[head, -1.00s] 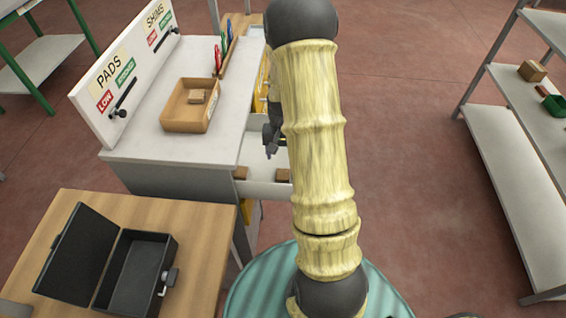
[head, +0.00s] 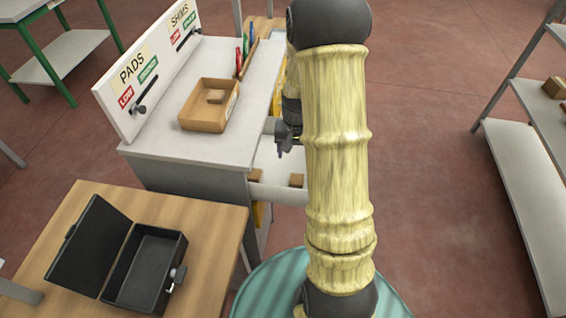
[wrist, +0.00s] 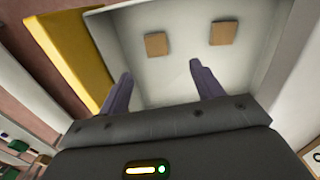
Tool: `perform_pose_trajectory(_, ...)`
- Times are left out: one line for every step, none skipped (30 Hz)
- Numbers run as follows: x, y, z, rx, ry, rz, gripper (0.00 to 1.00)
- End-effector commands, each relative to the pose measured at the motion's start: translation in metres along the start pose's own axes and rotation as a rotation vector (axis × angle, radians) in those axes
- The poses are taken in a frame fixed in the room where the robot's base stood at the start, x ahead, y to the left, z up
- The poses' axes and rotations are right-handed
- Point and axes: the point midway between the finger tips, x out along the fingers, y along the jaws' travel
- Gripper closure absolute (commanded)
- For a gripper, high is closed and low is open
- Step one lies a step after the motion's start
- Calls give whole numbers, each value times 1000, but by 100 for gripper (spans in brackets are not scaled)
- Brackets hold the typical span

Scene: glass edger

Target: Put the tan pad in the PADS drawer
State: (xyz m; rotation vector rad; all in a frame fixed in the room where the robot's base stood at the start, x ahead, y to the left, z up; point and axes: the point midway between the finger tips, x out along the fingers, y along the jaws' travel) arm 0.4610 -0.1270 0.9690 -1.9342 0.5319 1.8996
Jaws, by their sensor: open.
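An open white drawer (head: 275,192) juts from the white cabinet, at the end where the PADS sign (head: 132,67) stands. Two tan pads, one at the left (head: 256,175) and one at the right (head: 296,181), lie apart in it; both also show in the wrist view (wrist: 157,44) (wrist: 223,33). My arm hides part of the drawer in the head view.
A wooden table (head: 205,225) with an open black case (head: 145,268) stands at the front left. Markers (head: 243,58) stand in a holder on the cabinet top. A shelf rack (head: 520,165) is at the right, with bare floor between.

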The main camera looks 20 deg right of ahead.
Motion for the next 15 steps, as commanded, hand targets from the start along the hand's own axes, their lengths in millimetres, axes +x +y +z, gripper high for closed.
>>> perform_pose_trajectory(-12,-8,9,-37,17,-6,34)
perform_pose_trajectory(-18,-12,16,-61,26,-9,34)
perform_pose_trajectory(-28,-19,26,-100,41,-14,34)
perform_pose_trajectory(-35,-23,35,-129,52,-17,34)
perform_pose_trajectory(-42,-28,44,-161,64,-21,34)
perform_pose_trajectory(-51,-33,57,-204,82,-27,34)
perform_pose_trajectory(-58,-36,66,-236,94,-31,34)
perform_pose_trajectory(-64,-40,76,-269,106,-35,34)
perform_pose_trajectory(-71,-43,90,-311,121,-40,34)
perform_pose_trajectory(-76,-45,100,-344,134,-44,34)
perform_pose_trajectory(-81,-47,109,-374,146,-47,34)
perform_pose_trajectory(-86,-49,122,-415,161,-51,34)
perform_pose_trajectory(-90,-50,130,-441,171,-55,34)
perform_pose_trajectory(-92,-50,138,-465,181,-57,34)
perform_pose_trajectory(-95,-50,146,-492,190,-60,34)
